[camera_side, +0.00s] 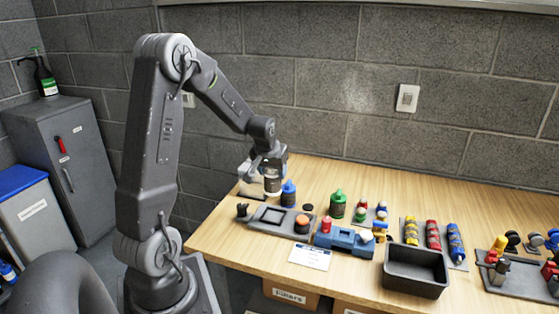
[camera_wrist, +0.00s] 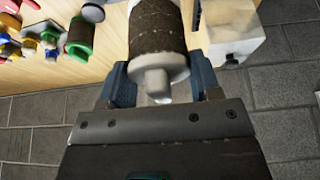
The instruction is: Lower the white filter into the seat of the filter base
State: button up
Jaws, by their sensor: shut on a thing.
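My gripper (camera_side: 270,163) is at the far left part of the table, reaching down from above. In the wrist view its two blue-grey fingers (camera_wrist: 162,80) are closed on either side of a white cylinder with a broad dark brown band, which I take as the white filter (camera_wrist: 160,68). A white stub sticks out of its near end. In the side view the filter (camera_side: 272,186) shows small, below the gripper and roughly upright. I cannot tell whether its lower end touches anything. The filter base and its seat cannot be made out clearly.
A pale block (camera_side: 250,183) stands close beside the filter. A blue bottle (camera_side: 289,194) is just right of it. In front lies a grey tray (camera_side: 262,222) with a square recess. A green bottle (camera_side: 337,204), blue fixture (camera_side: 343,240) and black bin (camera_side: 415,273) are farther right.

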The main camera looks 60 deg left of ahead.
aim_at(269, 183)
jog(key=shift+f, duration=4.05)
jog(key=shift+f, duration=1.15)
jog(key=o, duration=1)
jog(key=shift+r, duration=0.1)
jog(key=v, duration=1.2)
jog(key=shift+r, duration=0.2)
jog(key=s+d+r+m+t+h, duration=0.1)
jog(key=d+r+m, duration=0.1)
jog(key=d+r, duration=0.45)
jog(key=s+d+r+m+t, duration=0.1)
jog(key=s+d+r+m, duration=0.15)
jog(key=d, duration=0.75)
jog(key=s+d+r+m, duration=0.1)
jog(key=s+d, duration=0.1)
jog(key=d, duration=0.1)
jog(key=s+d+r+m+h, duration=0.1)
jog(key=s+d+m, duration=0.1)
jog(key=s+d, duration=0.1)
jog(key=s+d+r+m+h, duration=0.1)
jog(key=s+d+r, duration=0.1)
jog(key=s+d, duration=0.1)
jog(key=shift+s+d+m, duration=0.1)
jog(key=shift+d+m, duration=0.15)
jog(key=shift+d, duration=0.55)
